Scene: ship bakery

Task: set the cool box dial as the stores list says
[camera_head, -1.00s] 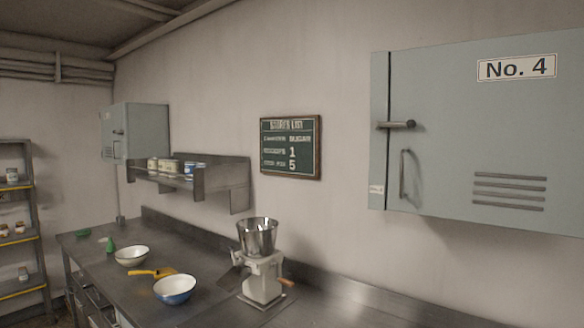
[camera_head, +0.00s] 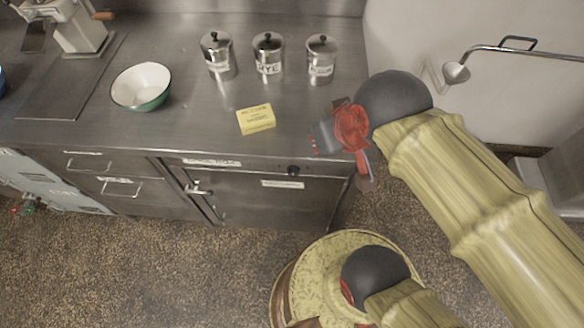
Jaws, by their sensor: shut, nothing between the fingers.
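A small dark round knob (camera_head: 293,171) sits at the top of the steel front under the counter, above a label too small to read. It looks like the cool box dial; its setting cannot be read. The steel door (camera_head: 255,201) below it has a handle at its left. My gripper (camera_head: 366,182) is shut and empty, pointing down at the counter's right front corner, right of the knob and apart from it. The stores list is out of view now; earlier it hung on the wall, with "SUGAR", "1" and "5" partly legible.
On the counter stand three lidded canisters (camera_head: 268,58), a yellow note (camera_head: 256,118), a green-and-white bowl (camera_head: 141,86) and a mill (camera_head: 78,24). A pale cabinet (camera_head: 62,190) is at lower left.

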